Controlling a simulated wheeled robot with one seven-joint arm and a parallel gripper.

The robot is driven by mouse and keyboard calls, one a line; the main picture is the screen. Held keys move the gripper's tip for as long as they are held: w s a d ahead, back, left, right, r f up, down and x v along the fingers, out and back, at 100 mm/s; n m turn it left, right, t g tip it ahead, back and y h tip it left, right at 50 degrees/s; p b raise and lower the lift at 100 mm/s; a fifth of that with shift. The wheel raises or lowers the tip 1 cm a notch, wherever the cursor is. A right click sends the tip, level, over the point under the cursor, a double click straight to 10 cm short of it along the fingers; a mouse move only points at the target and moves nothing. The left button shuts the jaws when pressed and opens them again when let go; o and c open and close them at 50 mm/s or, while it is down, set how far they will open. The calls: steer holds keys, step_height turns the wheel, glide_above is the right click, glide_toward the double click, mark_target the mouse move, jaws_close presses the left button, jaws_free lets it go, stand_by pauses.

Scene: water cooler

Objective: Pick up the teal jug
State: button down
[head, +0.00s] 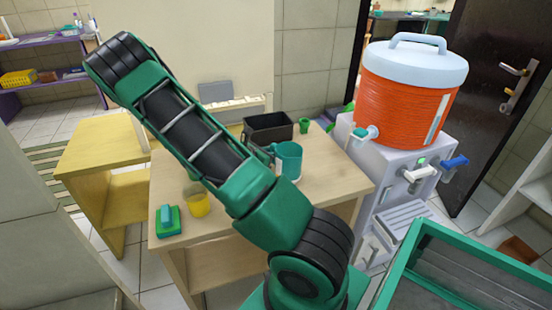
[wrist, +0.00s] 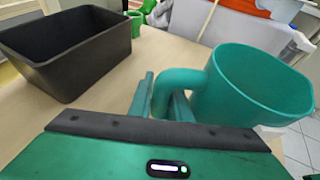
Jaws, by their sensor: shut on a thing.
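The teal jug (head: 288,160) is on or just above the wooden table, right of my arm in the head view. In the wrist view the teal jug (wrist: 250,85) is large at the right, upright or slightly tilted, with its handle toward my gripper. My gripper (wrist: 162,100) has its fingers on either side of the handle and is shut on it. In the head view my arm hides most of the gripper. I cannot tell whether the jug's base touches the table.
A black bin (head: 268,127) and a small green cup (head: 304,125) stand behind the jug. A yellow cup (head: 197,205) and a green sponge-like item (head: 168,220) are at the table's left. An orange water cooler (head: 405,100) stands right of the table (head: 335,190).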

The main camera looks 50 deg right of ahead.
mark_target(278, 146)
steer(key=r, duration=0.1)
steer(key=a+r, duration=0.1)
steer(key=r, duration=0.1)
steer(key=shift+s+a+r, duration=0.2)
steer(key=shift+s+r, duration=0.05)
steer(key=shift+r, duration=0.15)
steer(key=s+a+r, duration=0.4)
steer(key=a+r, duration=0.2)
steer(key=a, duration=0.3)
steer(key=shift+s, duration=0.25)
steer(key=shift+a, duration=0.1)
steer(key=shift+s, duration=0.1)
